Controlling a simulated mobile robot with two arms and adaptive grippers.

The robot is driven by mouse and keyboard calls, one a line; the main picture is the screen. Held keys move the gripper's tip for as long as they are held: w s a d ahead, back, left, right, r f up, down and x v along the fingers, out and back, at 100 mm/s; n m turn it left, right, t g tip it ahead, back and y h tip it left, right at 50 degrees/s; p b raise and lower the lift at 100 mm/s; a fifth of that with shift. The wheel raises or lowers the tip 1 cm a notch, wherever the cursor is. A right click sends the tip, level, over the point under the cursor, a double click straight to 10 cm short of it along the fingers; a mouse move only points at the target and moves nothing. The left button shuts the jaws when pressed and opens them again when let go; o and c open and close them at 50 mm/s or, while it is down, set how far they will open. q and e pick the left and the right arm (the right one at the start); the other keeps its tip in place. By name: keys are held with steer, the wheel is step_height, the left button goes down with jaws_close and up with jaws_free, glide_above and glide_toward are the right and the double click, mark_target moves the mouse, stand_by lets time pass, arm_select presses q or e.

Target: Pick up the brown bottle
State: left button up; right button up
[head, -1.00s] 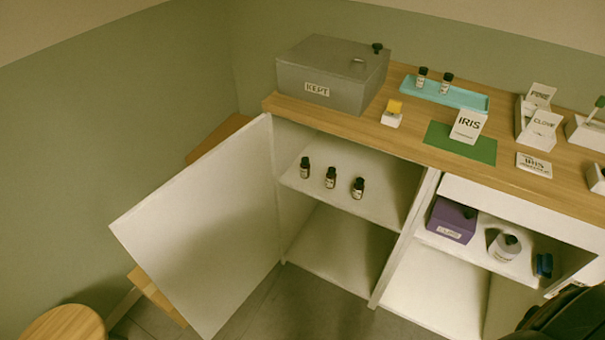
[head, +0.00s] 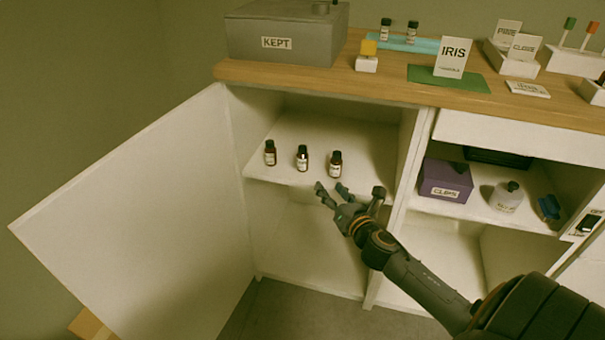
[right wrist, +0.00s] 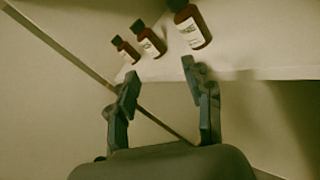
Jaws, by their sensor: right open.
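Three small brown bottles with white labels and dark caps stand in a row on the upper shelf of the open left cabinet. In the head view they are the left bottle (head: 270,153), the middle bottle (head: 302,158) and the right bottle (head: 335,164). My right gripper (head: 329,190) is open and empty, just in front of and below the right bottle, near the shelf's front edge. In the right wrist view the nearest bottle (right wrist: 190,27) is beyond the right fingertip, with the other two to its left. My left gripper is not in view.
The white cabinet door (head: 135,225) stands open at left. A divider (head: 408,170) bounds the shelf on the right. The neighbouring compartment holds a purple box (head: 445,181) and a white bottle (head: 507,197). The counter above carries a grey KEPT box (head: 283,38) and a teal tray with two bottles.

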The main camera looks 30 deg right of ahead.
mark_target(305, 152)
steer(key=w+r+n, duration=0.1)
steer(key=w, duration=0.2)
steer(key=w+r+n+y, duration=0.1)
steer(key=w+n, duration=0.1)
steer(key=w, duration=0.2)
steer(key=w+d+r+n+t, duration=0.1)
steer(key=w+n, duration=0.1)
steer(key=w, duration=0.1)
steer(key=shift+w+b, duration=0.15)
steer(key=shift+b, duration=0.2)
steer(key=shift+y, duration=0.4)
steer(key=shift+w+r+b, duration=0.1)
steer(key=shift+w+b, duration=0.3)
steer(key=shift+w, duration=2.3)
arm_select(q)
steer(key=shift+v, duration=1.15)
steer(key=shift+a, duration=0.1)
arm_select(e)
jaws_close()
